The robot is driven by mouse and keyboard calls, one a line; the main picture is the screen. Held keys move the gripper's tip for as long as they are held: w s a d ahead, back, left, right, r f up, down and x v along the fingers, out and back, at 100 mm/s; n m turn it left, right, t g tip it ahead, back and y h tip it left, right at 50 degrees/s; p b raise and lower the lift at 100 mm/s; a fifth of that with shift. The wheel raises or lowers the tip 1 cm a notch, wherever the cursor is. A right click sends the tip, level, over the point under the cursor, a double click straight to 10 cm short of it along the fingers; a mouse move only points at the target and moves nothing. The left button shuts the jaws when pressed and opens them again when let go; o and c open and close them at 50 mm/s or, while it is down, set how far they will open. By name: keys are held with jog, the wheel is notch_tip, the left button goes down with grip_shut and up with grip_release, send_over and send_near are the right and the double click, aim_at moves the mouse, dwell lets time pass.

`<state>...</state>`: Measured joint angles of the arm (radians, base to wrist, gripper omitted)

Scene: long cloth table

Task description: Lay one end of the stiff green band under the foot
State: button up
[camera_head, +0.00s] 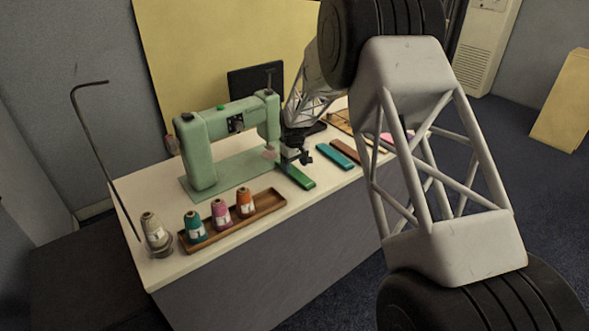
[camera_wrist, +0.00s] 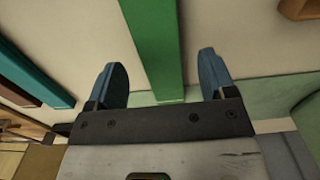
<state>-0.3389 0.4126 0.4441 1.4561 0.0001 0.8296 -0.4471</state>
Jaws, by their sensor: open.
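The green band (camera_head: 298,177) lies on the white table, to the right of the pale green sewing machine (camera_head: 200,155). In the wrist view the band (camera_wrist: 153,40) runs between my gripper's two blue fingers, with a gap on each side. Its near end reaches the machine's pale green base plate (camera_wrist: 270,92); whether it overlaps the plate is hard to tell. My gripper (camera_head: 297,158) is open, low over the band's machine-side end. A small pinkish part (camera_head: 269,153) shows below the machine's head; the foot itself is too small to make out.
Teal (camera_head: 334,157) and brown (camera_head: 346,150) strips lie right of the band. A wooden tray (camera_head: 267,207) with three thread cones stands at the front, a beige cone (camera_head: 154,232) beside it. A dark screen (camera_head: 250,80) stands behind the machine. Bare table lies front right.

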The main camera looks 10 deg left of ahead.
aim_at(296, 172)
jog(key=shift+r, duration=2.85)
jog(key=shift+s+d+r, duration=0.2)
jog(key=shift+d+r, duration=0.1)
jog(key=shift+r, duration=0.1)
jog(key=s+d+r+m+t, duration=0.1)
jog(key=s+d+r+m, duration=0.3)
jog(key=s+d+r, duration=1.65)
jog(key=s+d+m, duration=0.2)
jog(key=s+d, duration=0.3)
jog(key=s, duration=1.3)
jog(key=s+d+r+m+t, duration=0.1)
jog(key=s+d+m, duration=0.2)
jog(key=s, duration=1.5)
jog(key=shift+d+r+t, duration=0.2)
jog(key=shift+d+t, duration=0.1)
jog(key=shift+d, duration=0.6)
jog(key=shift+c, duration=0.2)
